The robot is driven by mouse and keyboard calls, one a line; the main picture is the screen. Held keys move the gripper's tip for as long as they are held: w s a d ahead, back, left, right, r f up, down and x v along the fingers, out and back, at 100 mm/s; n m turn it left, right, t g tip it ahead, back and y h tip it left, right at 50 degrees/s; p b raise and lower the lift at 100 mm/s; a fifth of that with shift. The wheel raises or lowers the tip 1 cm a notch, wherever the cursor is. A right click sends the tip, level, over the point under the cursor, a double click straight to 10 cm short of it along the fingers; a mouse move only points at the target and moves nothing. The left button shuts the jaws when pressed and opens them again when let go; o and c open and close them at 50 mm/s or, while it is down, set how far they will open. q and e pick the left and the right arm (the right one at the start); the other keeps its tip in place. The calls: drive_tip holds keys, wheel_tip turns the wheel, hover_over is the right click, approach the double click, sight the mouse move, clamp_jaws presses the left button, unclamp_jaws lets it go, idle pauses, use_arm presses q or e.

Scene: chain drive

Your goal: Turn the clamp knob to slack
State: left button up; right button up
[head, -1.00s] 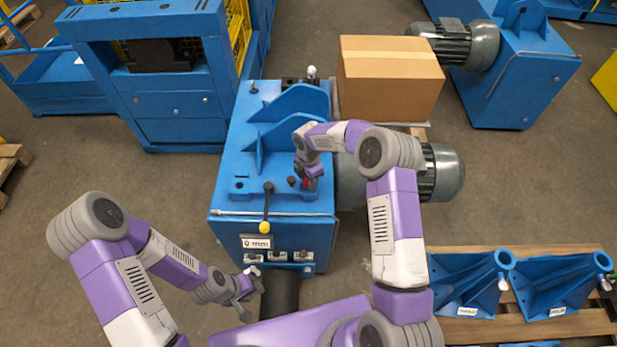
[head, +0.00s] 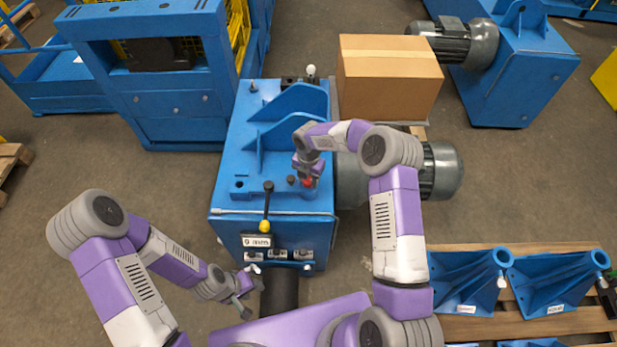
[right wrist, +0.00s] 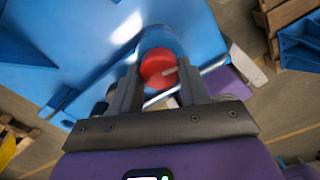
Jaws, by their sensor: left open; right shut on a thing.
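The clamp knob is red and round with a pale pointer mark, and it shows in the right wrist view (right wrist: 158,68) between my right gripper's fingers. In the head view it is a small red spot (head: 308,182) on top of the blue machine (head: 232,150). My right gripper (head: 306,178) points down and is shut on the knob; it also shows in the right wrist view (right wrist: 160,88). My left gripper (head: 250,290) is open and empty, low in front of the machine, beside the dark cylinder (head: 280,292).
A lever with a yellow ball (head: 265,226) stands at the machine's front edge, above a small label (head: 257,241). A cardboard box (head: 388,78) stands behind a grey motor (head: 442,172). Blue brackets (head: 466,283) lie on a pallet at lower right.

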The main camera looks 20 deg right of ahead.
sight(308, 180)
drive_tip(key=o, duration=0.8)
drive_tip(key=shift+r, duration=0.1)
wheel_tip(308, 180, up, 8)
drive_tip(key=shift+f+p, duration=0.25)
drive_tip(key=shift+p, duration=0.45)
